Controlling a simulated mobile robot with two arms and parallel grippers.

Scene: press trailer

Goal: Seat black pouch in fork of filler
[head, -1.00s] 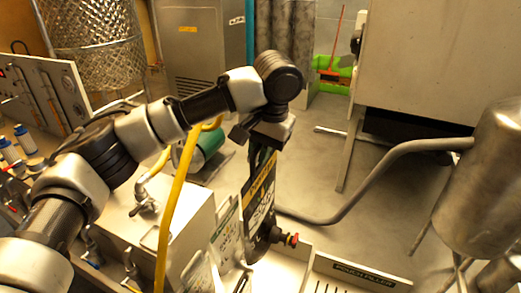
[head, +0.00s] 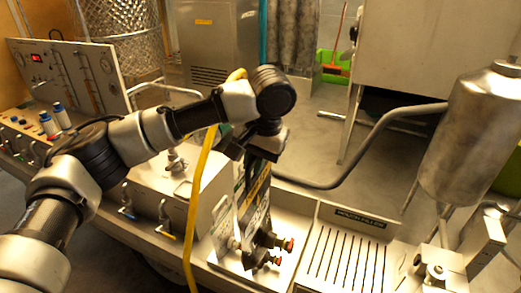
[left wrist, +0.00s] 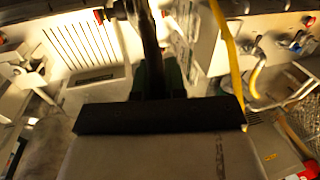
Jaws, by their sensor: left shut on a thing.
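The black pouch (head: 257,187) has a yellow band and white print. It hangs upright below my left gripper (head: 259,148), which is shut on its top edge. In the head view its lower part is beside pale upright panels (head: 224,221), and black spouts with red caps (head: 288,244) show near its foot. I cannot tell which spout belongs to it. In the left wrist view the pouch (left wrist: 150,40) is seen nearly edge-on from above. The pouch filler (head: 361,218), with its label plate, is right of the pouch. I cannot clearly make out its fork. My right gripper is out of view.
A slotted drain tray (head: 345,256) lies right of the pouch. A steel tank (head: 476,135) with a pipe stands further right. A yellow hose (head: 199,187) hangs close to my left arm. Bottles (head: 60,115) and a control panel are at the left.

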